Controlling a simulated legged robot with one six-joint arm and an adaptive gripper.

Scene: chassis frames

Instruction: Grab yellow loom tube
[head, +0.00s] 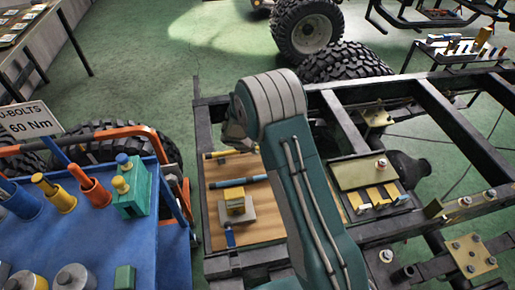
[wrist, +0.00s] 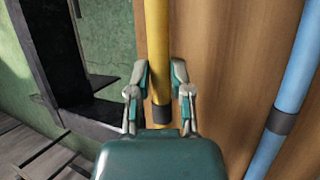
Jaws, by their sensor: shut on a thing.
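The yellow loom tube (wrist: 157,40) has a dark band and runs down between the fingers of my gripper (wrist: 160,80) in the wrist view. My gripper is shut on it close to the band. In the head view the yellow tube (head: 217,155) lies across the far part of the wooden board, partly covered by my arm. The gripper's fingers are hidden there. A blue tube (wrist: 293,75) with a dark band lies apart from my gripper; it also shows in the head view (head: 238,182).
The wooden board (head: 270,229) sits within the dark chassis frame (head: 448,117). A blue cart (head: 75,235) with tools is at left. A metal tray (head: 366,174) is at right.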

